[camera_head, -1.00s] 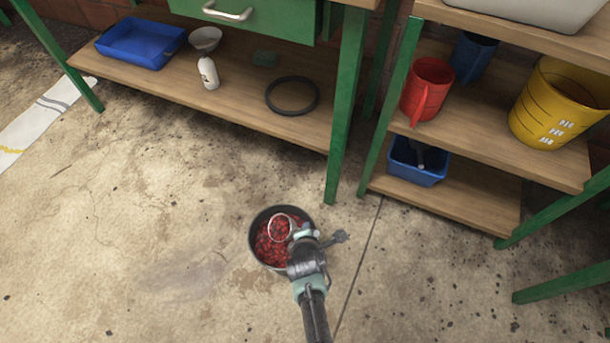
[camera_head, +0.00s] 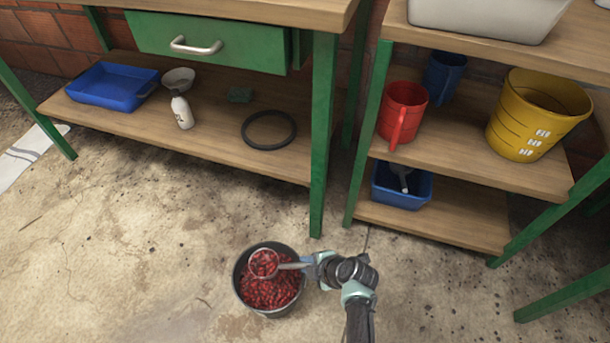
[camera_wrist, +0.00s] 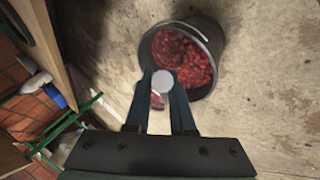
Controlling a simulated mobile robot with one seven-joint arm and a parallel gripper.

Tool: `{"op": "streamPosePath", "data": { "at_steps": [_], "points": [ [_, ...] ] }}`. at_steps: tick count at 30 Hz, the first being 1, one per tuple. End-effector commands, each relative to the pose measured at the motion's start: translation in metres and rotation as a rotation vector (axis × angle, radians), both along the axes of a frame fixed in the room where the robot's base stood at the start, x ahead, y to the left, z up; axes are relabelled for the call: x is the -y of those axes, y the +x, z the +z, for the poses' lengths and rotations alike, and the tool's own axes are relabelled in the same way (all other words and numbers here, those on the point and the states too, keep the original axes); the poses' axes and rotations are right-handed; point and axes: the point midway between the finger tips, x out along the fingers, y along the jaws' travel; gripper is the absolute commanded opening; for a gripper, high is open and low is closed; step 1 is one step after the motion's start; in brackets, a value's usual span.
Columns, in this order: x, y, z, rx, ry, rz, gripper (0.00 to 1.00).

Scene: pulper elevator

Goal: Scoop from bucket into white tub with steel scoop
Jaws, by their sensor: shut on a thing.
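A dark bucket (camera_head: 270,308) of red coffee cherries stands on the floor in the head view; it also shows in the wrist view (camera_wrist: 212,40). The steel scoop (camera_head: 291,266) has its round bowl over the bucket, with red cherries showing in it. My gripper (camera_head: 314,268) is shut on the scoop's handle, just right of the bucket's rim. In the wrist view my two fingers (camera_wrist: 164,92) close on the round handle end. Part of a white tub (camera_head: 485,18) shows on the right shelf's top, cut off by the frame edge.
A green-legged bench (camera_head: 318,130) and a wooden shelf unit (camera_head: 440,215) stand behind the bucket. The shelves hold a red jug (camera_head: 402,112), a yellow bucket (camera_head: 535,115) and a blue bin (camera_head: 402,190). The floor left of the bucket is clear.

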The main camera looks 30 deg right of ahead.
Motion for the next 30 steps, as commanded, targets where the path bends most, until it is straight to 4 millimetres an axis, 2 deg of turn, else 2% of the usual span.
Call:
{"op": "streamPosePath", "data": {
  "at_steps": [4, 14, 30],
  "points": [
    [0.004, 0.001, 0.0, 0.012, 0.076, -0.002, 0.0],
    [0.004, 0.0, 0.005, 0.013, 0.084, 0.0, 0.0],
    [0.004, 0.0, 0.053, 0.013, 0.084, 0.0, 0.0]
  ]
}}
